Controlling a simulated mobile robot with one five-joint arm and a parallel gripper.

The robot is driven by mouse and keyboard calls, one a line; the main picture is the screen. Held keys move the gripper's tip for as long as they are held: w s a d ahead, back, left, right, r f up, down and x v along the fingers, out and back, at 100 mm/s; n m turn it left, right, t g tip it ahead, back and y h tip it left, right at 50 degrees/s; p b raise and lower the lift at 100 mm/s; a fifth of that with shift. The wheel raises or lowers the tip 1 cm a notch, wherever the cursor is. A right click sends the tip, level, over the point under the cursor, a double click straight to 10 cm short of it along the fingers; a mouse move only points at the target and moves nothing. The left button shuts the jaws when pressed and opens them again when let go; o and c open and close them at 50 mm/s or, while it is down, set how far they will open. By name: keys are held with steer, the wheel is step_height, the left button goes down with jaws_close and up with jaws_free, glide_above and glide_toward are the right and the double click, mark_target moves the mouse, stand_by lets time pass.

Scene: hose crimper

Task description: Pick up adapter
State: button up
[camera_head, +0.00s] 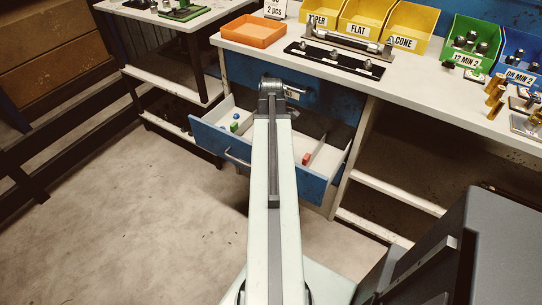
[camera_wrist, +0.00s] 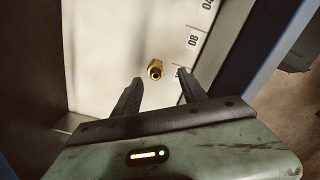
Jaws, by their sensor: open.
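The adapter, a small brass fitting with a dark round opening (camera_wrist: 155,69), is on the pale floor of a drawer compartment in the wrist view. My gripper (camera_wrist: 160,76) is open, its two dark fingers pointing into the compartment. The adapter appears between the fingertips in the picture; no contact shows, and I cannot tell the height gap. In the head view my arm reaches over the open blue drawer (camera_head: 222,143). The adapter is hidden there behind my arm, and the fingers cannot be made out clearly.
A divider strip with printed numbers (camera_wrist: 194,38) lies right of the adapter. Small green and red blocks (camera_head: 306,158) sit in other drawer compartments. Above is a white bench (camera_head: 420,107) with an orange tray (camera_head: 254,31), labelled bins (camera_head: 361,17) and a black rail (camera_head: 335,60).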

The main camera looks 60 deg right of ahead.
steer(key=f+b, duration=0.5)
steer(key=shift+w+d+f, duration=0.2)
steer(key=shift+d, duration=0.1)
steer(key=shift+r, duration=0.2)
jaws_close()
step_height(320, 180, up, 10)
steer(key=p, duration=1)
steer(key=shift+r, duration=0.2)
